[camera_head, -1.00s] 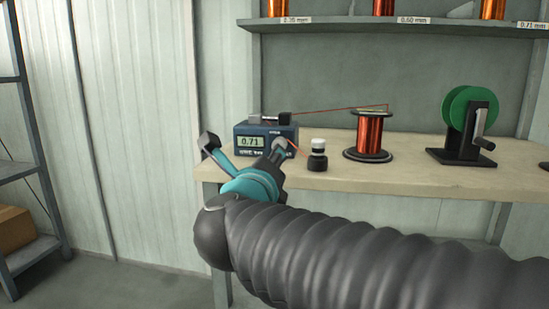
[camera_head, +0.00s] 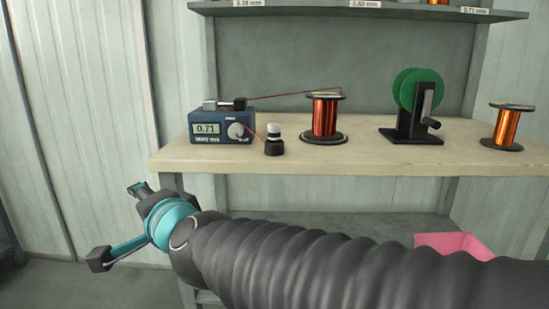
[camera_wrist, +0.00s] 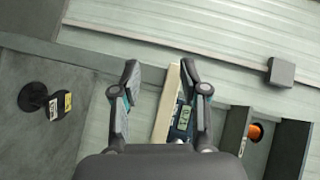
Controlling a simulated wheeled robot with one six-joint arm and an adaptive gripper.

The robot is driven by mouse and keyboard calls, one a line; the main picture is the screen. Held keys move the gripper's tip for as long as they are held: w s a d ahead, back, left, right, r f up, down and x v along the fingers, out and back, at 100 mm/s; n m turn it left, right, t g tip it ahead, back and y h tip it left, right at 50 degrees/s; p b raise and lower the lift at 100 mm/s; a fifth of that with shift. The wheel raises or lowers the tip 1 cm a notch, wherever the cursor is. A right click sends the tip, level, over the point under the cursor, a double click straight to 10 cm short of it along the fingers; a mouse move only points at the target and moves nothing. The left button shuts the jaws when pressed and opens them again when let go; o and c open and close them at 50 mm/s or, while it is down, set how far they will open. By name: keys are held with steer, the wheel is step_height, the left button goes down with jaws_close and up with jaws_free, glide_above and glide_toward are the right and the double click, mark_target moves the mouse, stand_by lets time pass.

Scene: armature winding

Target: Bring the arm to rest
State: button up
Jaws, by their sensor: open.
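My gripper (camera_head: 118,226) is open and empty. In the head view it is left of the worktable and below its top, apart from everything on it. The wrist view shows its two fingers spread (camera_wrist: 160,72) with nothing between them. The wire tester (camera_head: 222,125) stands at the left end of the worktable (camera_head: 380,158) and reads 0.71. A copper wire runs from the tester to a copper spool (camera_head: 326,117). Part of the tester shows beyond the fingers in the wrist view (camera_wrist: 183,118).
A small black-and-white bottle (camera_head: 274,141), a green reel on a crank stand (camera_head: 412,100) and another copper spool (camera_head: 507,128) stand on the worktable. A pink bin (camera_head: 455,243) is below. A labelled shelf (camera_head: 300,12) runs above. Floor at left is clear.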

steer(key=s+d+f+n+g+h+p, duration=0.2)
steer(key=s+d+f+n+g+h, duration=0.15)
steer(key=d+f+n, duration=0.35)
steer(key=s+d+f+n+g+h+p, duration=0.2)
steer(key=s+d+f+n+g, duration=0.15)
steer(key=d, duration=0.55)
steer(key=s+d+m+h+p, duration=0.1)
steer(key=s+d+h+p, duration=0.1)
steer(key=d, duration=0.9)
steer(key=s+d+r+m+t+h+p, duration=0.1)
steer(key=s+d+m+h+p, duration=0.1)
steer(key=d, duration=0.8)
steer(key=shift+s+d+r+h+p, duration=0.25)
steer(key=shift+s+d+h+p, duration=0.15)
steer(key=shift+h+p, duration=0.4)
